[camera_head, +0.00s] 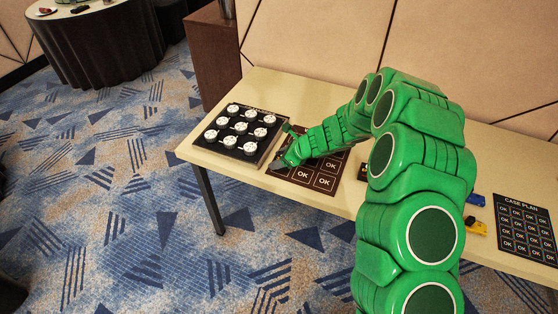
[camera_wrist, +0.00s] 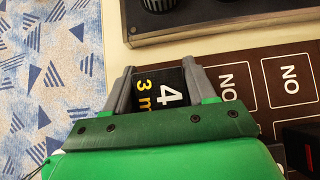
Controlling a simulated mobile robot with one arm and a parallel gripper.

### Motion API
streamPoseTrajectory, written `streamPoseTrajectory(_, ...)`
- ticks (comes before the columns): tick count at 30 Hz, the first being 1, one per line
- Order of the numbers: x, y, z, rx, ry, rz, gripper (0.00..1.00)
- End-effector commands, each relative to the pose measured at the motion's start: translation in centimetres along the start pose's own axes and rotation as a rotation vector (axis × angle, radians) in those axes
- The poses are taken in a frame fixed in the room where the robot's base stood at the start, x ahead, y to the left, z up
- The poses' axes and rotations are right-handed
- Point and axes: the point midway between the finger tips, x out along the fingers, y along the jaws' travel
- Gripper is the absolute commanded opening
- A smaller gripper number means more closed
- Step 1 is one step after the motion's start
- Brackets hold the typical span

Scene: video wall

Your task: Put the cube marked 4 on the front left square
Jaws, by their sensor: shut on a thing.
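The cube marked 4 (camera_wrist: 168,94) is black with a white 4 and a yellow 3 beside it. It sits between the two grey fingers of my gripper (camera_wrist: 156,76), which is shut on it. In the head view my gripper (camera_head: 284,163) is at the left end of the brown mat (camera_head: 314,185) with white-outlined OK squares. The mat also shows in the wrist view (camera_wrist: 248,62), to the right of the cube. The square under the cube is hidden, and I cannot tell whether the cube touches the mat.
A black panel with several white round knobs (camera_head: 243,149) lies left of the mat. A dark block with red (camera_wrist: 302,145) is at the wrist view's lower right. A blue piece (camera_head: 476,199), a yellow piece (camera_head: 477,227) and a CASE PLAN board (camera_head: 526,229) lie at right.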

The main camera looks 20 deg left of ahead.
Motion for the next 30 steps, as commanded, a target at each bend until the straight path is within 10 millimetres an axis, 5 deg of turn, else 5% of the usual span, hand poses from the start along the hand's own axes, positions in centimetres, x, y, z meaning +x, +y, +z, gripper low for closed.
streamPoseTrajectory(14,0.71,0.0,-0.72,-0.001,0.0,-0.001,0.24)
streamPoseTrajectory(15,0.74,0.0,-0.76,-0.001,0.0,-0.001,0.57)
streamPoseTrajectory(20,0.71,-0.01,-0.74,-0.001,0.0,-0.001,0.81)
streamPoseTrajectory(30,0.57,-0.02,-0.63,-0.001,0.0,-0.001,0.81)
